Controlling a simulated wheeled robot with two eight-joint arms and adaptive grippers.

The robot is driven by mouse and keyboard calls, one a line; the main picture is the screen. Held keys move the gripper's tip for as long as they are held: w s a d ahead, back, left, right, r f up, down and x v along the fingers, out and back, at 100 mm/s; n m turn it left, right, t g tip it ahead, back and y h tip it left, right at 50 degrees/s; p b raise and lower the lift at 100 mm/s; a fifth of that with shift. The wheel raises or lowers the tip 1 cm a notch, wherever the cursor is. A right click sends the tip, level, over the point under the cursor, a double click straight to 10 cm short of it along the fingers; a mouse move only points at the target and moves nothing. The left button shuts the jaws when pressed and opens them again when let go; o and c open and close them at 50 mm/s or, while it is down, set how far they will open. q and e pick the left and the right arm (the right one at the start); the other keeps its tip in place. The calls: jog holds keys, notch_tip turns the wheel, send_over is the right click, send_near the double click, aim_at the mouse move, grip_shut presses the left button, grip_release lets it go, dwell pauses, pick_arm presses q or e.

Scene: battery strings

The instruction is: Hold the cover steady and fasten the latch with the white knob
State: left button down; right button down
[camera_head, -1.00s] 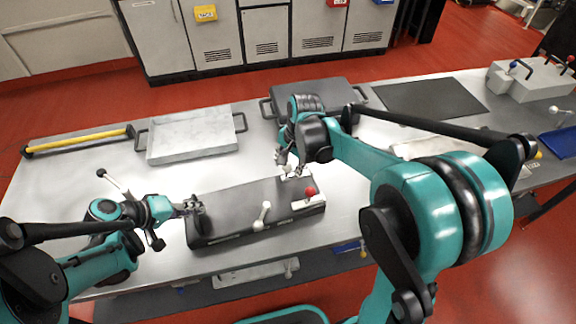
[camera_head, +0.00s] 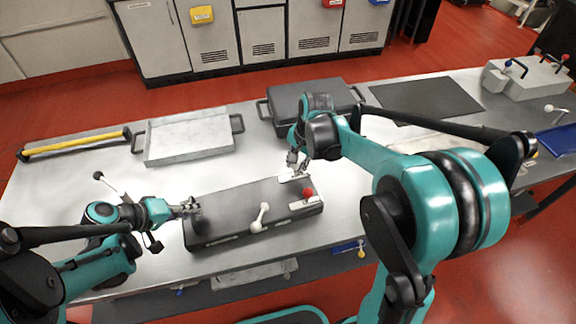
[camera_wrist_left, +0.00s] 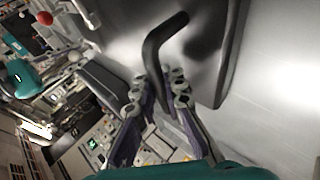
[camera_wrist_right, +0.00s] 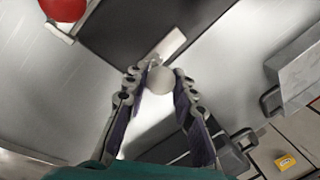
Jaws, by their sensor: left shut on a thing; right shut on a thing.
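The dark grey cover (camera_head: 225,216) is a flat box lying on the bench. My left gripper (camera_head: 190,208) is shut on the black handle (camera_wrist_left: 161,42) at the cover's left end. My right gripper (camera_head: 296,170) is at the cover's back right corner, shut on the white knob (camera_wrist_right: 160,80) of a latch. That latch's white plate (camera_wrist_right: 172,44) shows beyond the knob. In the head view the knob is mostly hidden by the fingers. A latch with a red knob (camera_head: 308,192) sits just in front, and a white-knobbed lever (camera_head: 258,222) is at the cover's front edge.
A grey tray (camera_head: 190,138) and a yellow bar (camera_head: 75,146) lie behind on the left. A black case (camera_head: 312,100) stands behind my right gripper. A dark mat (camera_head: 425,97) and a grey box (camera_head: 528,80) are at the far right.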

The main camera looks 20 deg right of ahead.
pick_arm(q)
jog(key=shift+a+f, duration=0.15)
pick_arm(e)
jog(key=c, duration=1.3)
grip_release()
jog(key=shift+d, duration=0.2)
jog(key=shift+o, duration=0.2)
notch_tip(320, 180, up, 12)
jog(key=s+d, duration=0.1)
jog(key=s, duration=0.1)
jog(key=shift+d, duration=0.25)
jog(key=shift+f, duration=0.15)
pick_arm(q)
jog(key=c, duration=1.6)
grip_release()
jog(key=shift+c, duration=0.2)
jog(key=shift+o, duration=0.7)
jog(key=shift+w, duration=0.1)
pick_arm(e)
jog(key=shift+a, duration=0.1)
